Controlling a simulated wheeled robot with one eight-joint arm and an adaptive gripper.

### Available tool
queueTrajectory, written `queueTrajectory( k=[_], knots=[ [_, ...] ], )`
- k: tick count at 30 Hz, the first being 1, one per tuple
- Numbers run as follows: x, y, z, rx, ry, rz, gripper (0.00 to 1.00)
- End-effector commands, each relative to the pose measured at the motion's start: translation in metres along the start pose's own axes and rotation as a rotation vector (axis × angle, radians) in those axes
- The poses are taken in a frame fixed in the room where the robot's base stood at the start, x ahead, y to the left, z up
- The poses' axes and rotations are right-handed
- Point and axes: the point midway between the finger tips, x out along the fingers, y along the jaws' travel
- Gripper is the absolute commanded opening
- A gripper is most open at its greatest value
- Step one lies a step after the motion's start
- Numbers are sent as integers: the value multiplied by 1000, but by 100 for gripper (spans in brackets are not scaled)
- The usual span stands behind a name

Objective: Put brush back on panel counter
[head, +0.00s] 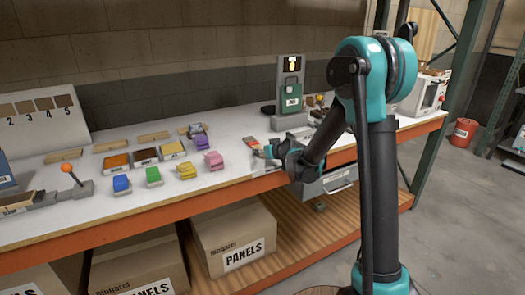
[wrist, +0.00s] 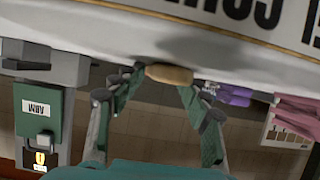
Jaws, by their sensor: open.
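A small item with red and tan parts, which looks like the brush (head: 251,144), lies on the white counter (head: 232,122) near its front edge, in the head view. My gripper (head: 263,151) is low over the counter right beside it. In the wrist view my gripper (wrist: 161,78) has its green fingers spread apart. A rounded tan end (wrist: 168,74), seemingly of the brush, shows between or just beyond the fingertips. I cannot tell whether the fingers touch it. The rest of it is hidden or too small to make out.
Pink (head: 213,160) and purple (head: 200,142) blocks stand left of my gripper. A grey stand with a green tagged part (head: 290,92) rises behind it. Several coloured blocks and trays fill the left counter. Cardboard boxes (head: 233,237) sit on the shelf below.

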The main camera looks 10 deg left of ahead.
Motion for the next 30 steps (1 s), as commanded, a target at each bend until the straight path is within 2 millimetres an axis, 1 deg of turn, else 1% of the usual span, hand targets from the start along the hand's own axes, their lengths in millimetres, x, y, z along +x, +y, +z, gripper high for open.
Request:
queueTrajectory(
  k=[1,7,11,14,30],
  knots=[
    [-1,-4,10,-12,-25,-12,52],
    [-2,-5,10,-13,-25,-12,52],
    [-4,-5,6,-13,-24,-12,52],
    [-8,-5,-3,-12,-25,-13,52],
    [-95,-3,-6,-6,-20,-10,52]
  ],
)
